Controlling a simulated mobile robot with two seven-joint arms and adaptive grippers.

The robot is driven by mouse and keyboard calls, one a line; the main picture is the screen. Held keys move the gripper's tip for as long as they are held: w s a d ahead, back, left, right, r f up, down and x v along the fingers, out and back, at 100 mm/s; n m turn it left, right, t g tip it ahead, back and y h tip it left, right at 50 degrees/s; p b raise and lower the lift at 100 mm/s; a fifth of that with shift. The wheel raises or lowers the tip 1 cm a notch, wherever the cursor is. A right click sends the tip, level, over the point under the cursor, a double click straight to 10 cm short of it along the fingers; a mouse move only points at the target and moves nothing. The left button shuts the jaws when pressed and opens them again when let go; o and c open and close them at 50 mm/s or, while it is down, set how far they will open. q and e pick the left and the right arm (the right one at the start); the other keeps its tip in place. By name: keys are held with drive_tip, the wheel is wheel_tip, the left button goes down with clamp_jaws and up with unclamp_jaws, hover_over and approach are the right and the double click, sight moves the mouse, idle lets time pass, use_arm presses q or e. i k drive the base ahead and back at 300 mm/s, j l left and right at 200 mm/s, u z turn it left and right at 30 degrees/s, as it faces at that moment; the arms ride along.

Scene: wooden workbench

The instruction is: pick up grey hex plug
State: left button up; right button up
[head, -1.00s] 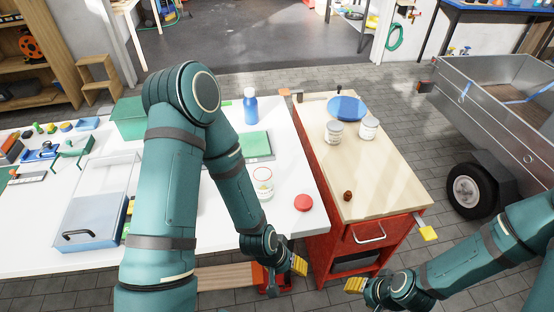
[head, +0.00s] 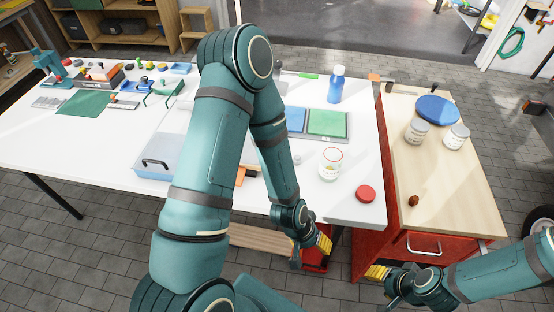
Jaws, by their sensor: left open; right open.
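A small grey piece (head: 297,159) lies on the white table beside my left forearm, left of the glass jar. It may be the grey hex plug, but it is too small for its shape to be certain. My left gripper (head: 325,243), with yellow fingertips, is open and hangs low in front of the table's front edge, away from the grey piece. My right gripper (head: 377,272) is open, low in front of the red cabinet. My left arm hides part of the table's middle.
A glass jar (head: 331,166), a red lid (head: 366,194), a blue bottle (head: 336,86) and a tray with blue and green panels (head: 327,123) are on the white table (head: 345,217). A clear-lidded box (head: 158,172) stands left. A wood-topped red cabinet (head: 455,205) holds two tins and a blue disc.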

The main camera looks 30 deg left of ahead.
sight(297, 158)
drive_tip(key=u, duration=0.85)
